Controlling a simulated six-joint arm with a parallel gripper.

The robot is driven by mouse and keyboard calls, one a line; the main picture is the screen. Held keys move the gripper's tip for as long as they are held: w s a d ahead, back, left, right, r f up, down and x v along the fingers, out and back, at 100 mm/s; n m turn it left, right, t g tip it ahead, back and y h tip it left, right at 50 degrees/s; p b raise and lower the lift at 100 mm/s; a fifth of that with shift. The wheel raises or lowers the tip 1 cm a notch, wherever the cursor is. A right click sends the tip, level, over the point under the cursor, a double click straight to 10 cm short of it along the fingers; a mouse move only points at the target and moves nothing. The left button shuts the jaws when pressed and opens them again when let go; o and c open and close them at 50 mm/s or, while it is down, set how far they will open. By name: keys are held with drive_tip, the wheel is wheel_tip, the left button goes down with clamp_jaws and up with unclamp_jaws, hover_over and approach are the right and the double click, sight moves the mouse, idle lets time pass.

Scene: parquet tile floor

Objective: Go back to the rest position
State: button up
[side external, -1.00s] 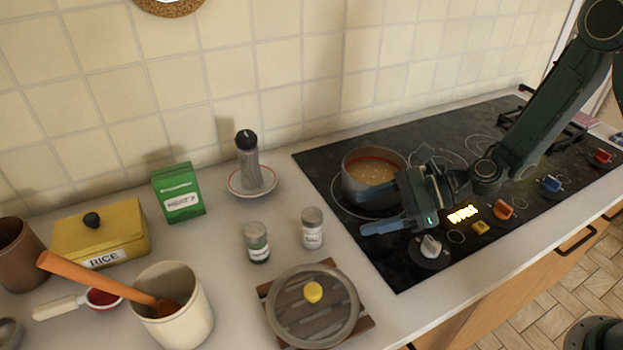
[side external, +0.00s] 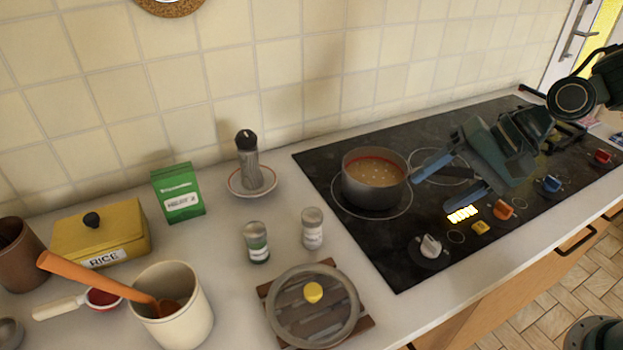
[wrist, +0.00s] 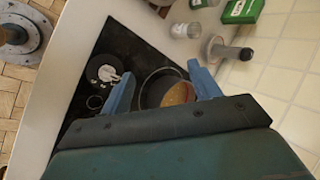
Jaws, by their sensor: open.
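My gripper (side external: 430,193) is open and empty, above the black cooktop (side external: 330,165) in the side external view. Its two blue fingers point left, just right of a grey pot (side external: 371,194) of orange soup. In the wrist view the fingers (wrist: 160,72) are spread apart, and the pot (wrist: 151,92) shows between them, partly hidden by the gripper body. I cannot tell the exact gap between the fingertips and the pot. Nothing is held.
Several control knobs, one white (side external: 431,247) and one orange (side external: 504,209), line the cooktop's front. Two jars, one clear-grey (side external: 312,229) and one green-labelled (side external: 256,243), stand left of it, near a glass lid (side external: 295,318) on a wooden trivet. The tiled wall (side external: 290,60) is behind.

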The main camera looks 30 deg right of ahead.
drive_tip(key=s+d+r+n+h, duration=0.3)
drive_tip(key=s+d+r+n, duration=0.1)
drive_tip(key=s+d, duration=0.2)
drive_tip(key=s+d+r+n+t+h, duration=0.1)
drive_tip(key=s+d+r+n+h, duration=0.2)
drive_tip(key=s+d, duration=0.3)
drive_tip(key=s+r, duration=0.1)
drive_tip(key=s, duration=0.2)
drive_tip(key=shift+s+r+n, duration=0.15)
drive_tip(key=shift+r+n, duration=0.1)
drive_tip(key=shift+n, duration=0.15)
